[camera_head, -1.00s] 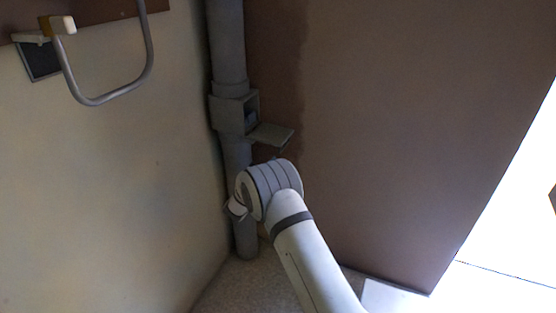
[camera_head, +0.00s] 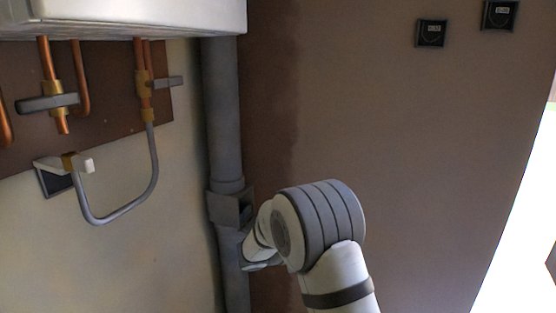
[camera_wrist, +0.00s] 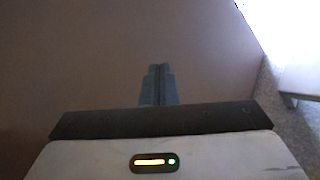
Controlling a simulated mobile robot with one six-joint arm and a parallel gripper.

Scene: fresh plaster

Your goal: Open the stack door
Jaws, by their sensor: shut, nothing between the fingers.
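A grey vertical stack pipe (camera_head: 222,110) runs down the corner in the head view. A square grey box (camera_head: 229,208) sits on it, with its dark opening facing right. The stack door, a flat flap seen earlier hanging out from the box's lower edge, is now mostly or wholly hidden behind my arm. I cannot tell whether a grey sliver below the arm's end is the flap or part of my gripper. In the wrist view my gripper (camera_wrist: 158,84) is shut and empty, its fingers together against a plain brown wall. No door shows there.
A white boiler casing (camera_head: 120,15) overhangs at upper left, with copper pipes (camera_head: 52,75) and a bent grey tube (camera_head: 120,212) below it. Two dark wall plates (camera_head: 431,33) are at upper right. The brown wall (camera_head: 390,130) between is bare. A pale bench-like thing (camera_wrist: 300,85) stands at right.

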